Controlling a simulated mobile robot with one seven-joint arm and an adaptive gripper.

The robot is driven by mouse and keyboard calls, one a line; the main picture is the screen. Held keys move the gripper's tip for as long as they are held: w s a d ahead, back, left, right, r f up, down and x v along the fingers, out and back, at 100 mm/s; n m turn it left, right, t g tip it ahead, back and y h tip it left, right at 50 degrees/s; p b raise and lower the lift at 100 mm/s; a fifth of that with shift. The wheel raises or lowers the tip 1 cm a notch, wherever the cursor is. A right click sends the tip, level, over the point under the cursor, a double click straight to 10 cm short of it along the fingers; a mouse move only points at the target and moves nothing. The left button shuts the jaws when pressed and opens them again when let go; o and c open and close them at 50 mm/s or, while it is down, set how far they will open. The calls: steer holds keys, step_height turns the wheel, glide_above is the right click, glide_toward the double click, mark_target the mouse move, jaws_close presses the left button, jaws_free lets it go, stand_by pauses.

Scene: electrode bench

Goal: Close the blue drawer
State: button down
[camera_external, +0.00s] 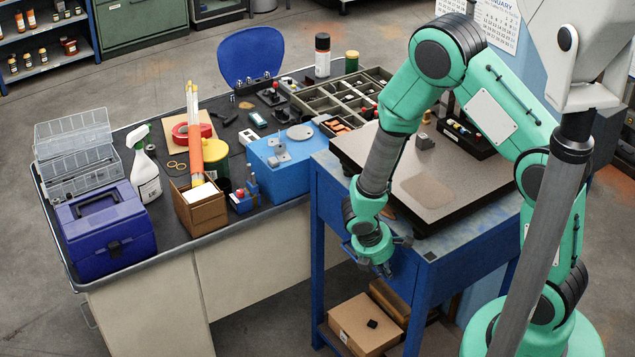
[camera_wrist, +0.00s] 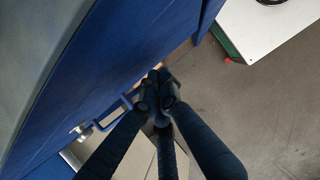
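The blue drawer is part of the blue workbench. In the wrist view a blue front panel (camera_wrist: 95,75) runs diagonally at the left, with a blue bar handle (camera_wrist: 128,100) and a small silvery fitting (camera_wrist: 84,131) on it. How far the drawer stands open cannot be told. My gripper (camera_external: 378,264) is at the bench's front side, just below its top, and hides part of that front. In the wrist view its dark fingers (camera_wrist: 157,90) come together at the tips, beside the handle. Nothing shows between them. Whether they touch the handle is unclear.
The blue workbench (camera_external: 445,262) bears a dark-edged plate (camera_external: 465,180). Cardboard boxes (camera_external: 365,322) lie on its lower shelf. To the left, a long desk (camera_external: 180,262) carries a blue toolbox (camera_external: 105,233) and other items. Floor is free in front of the bench.

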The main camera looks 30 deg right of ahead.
steer(key=a+r+p, duration=0.2)
steer(key=a+r, duration=0.5)
steer(key=r, duration=0.2)
steer(key=shift+r+p, duration=0.15)
steer(key=shift+p, duration=0.15)
stand_by(0.5)
